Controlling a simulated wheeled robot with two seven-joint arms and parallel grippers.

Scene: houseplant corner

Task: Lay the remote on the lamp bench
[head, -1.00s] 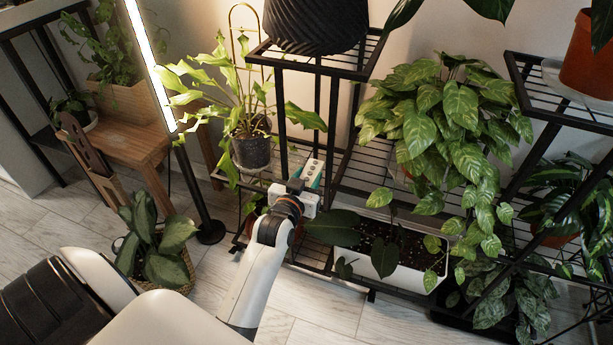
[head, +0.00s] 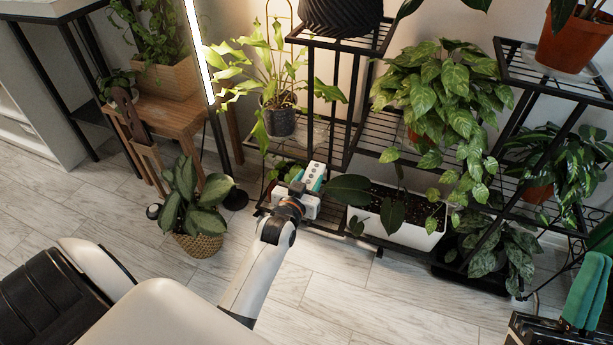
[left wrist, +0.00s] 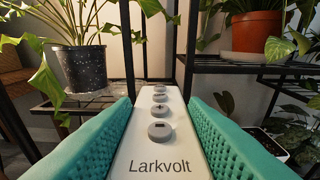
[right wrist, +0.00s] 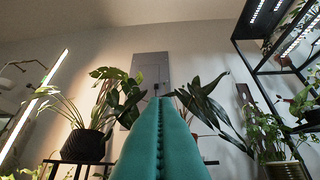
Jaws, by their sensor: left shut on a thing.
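The remote (left wrist: 158,148) is white with several grey round buttons and the word Larkvolt. My left gripper (head: 312,182) is shut on it, with one teal finger pad on each side in the left wrist view. In the head view the remote (head: 313,172) points up and away, in front of the black plant rack's lower part. A wooden bench (head: 182,117) stands at the back left beside a lit tube lamp (head: 199,50), well left of the left gripper. My right gripper (head: 584,292) is at the bottom right. Its teal fingers (right wrist: 160,110) are pressed together and empty.
The bench holds a planter box (head: 170,78) and a small pot. A chair-like wooden piece (head: 140,135) stands before it. A basket plant (head: 195,240) stands on the floor between bench and left arm. The plant rack (head: 345,130) fills the middle and right. Floor in front is clear.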

